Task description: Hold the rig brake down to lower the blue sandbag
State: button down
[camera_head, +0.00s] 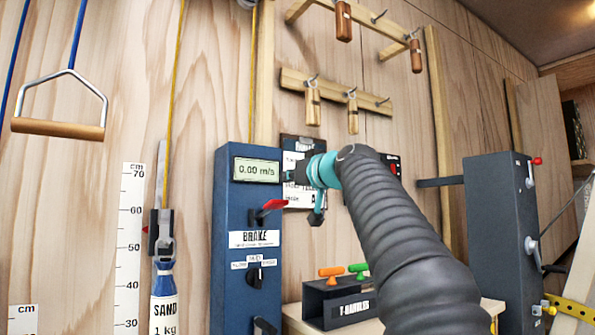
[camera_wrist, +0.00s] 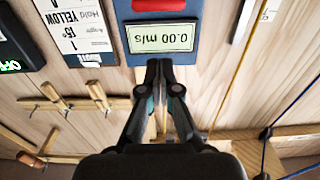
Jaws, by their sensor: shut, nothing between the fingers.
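The blue rig post (camera_head: 232,215) carries a display reading 0.00 m/s (camera_head: 256,170) and a BRAKE label. Its red brake lever (camera_head: 270,207) sticks out below the display; a red part (camera_wrist: 158,4) shows at the top of the wrist view. The sandbag (camera_head: 163,312), labelled SAND 1 kg, with blue at its neck, hangs beside a cm scale (camera_head: 130,245), its lower part cut off. My gripper (camera_head: 287,176) is shut and empty, right of the display and above the lever. In the wrist view its fingertips (camera_wrist: 159,64) appear just beyond the display's edge, apart from the lever.
A T-handles box (camera_head: 340,300) with orange and green handles stands on a ledge below my arm. Another dark post (camera_head: 495,230) is at right. A wooden-bar handle (camera_head: 58,126) hangs at left.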

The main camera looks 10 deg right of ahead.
aim_at(281, 200)
jog(key=p+x, duration=0.1)
jog(key=x, duration=0.3)
jog(key=shift+r+p, duration=0.15)
jog(key=shift+p, duration=0.15)
jog(key=shift+s+d+f+b, duration=0.1)
jog(key=shift+s+f+b, duration=0.15)
jog(key=shift+f+b, duration=0.6)
jog(key=shift+s+d+f+b, duration=0.1)
jog(key=shift+s+f+b, duration=0.15)
jog(key=shift+f+b, duration=0.65)
jog(key=shift+f, duration=0.35)
